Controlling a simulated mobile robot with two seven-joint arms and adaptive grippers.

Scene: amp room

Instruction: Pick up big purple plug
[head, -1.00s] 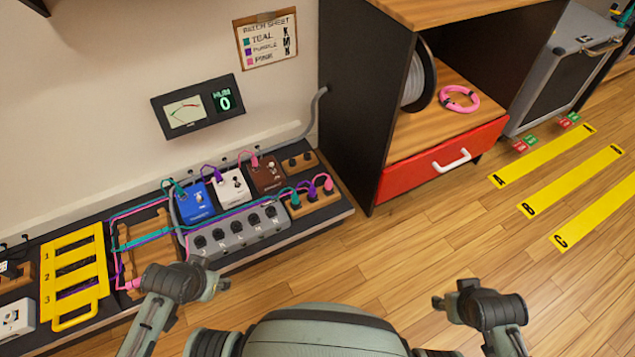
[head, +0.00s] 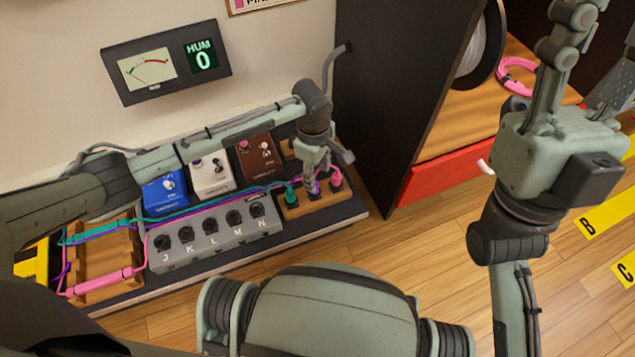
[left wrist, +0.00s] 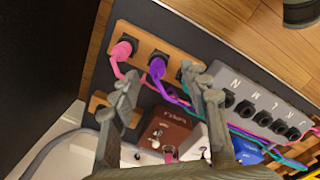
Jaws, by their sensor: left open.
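The big purple plug (head: 315,188) stands in a wooden socket block (head: 318,208), between a teal plug (head: 291,194) and a pink plug (head: 337,178). It also shows in the left wrist view (left wrist: 157,67), with its purple cable trailing right. My left gripper (head: 318,170) points down over the block, open, and partly hides the purple plug in the head view. In the left wrist view its fingers (left wrist: 160,76) lie on either side of the purple plug, with nothing clearly held. The right finger mostly covers the teal plug. My right gripper (head: 595,60) is raised at the right, open and empty.
A black cabinet side (head: 385,100) rises close on the right. Teal, purple and pink cables run leftward.

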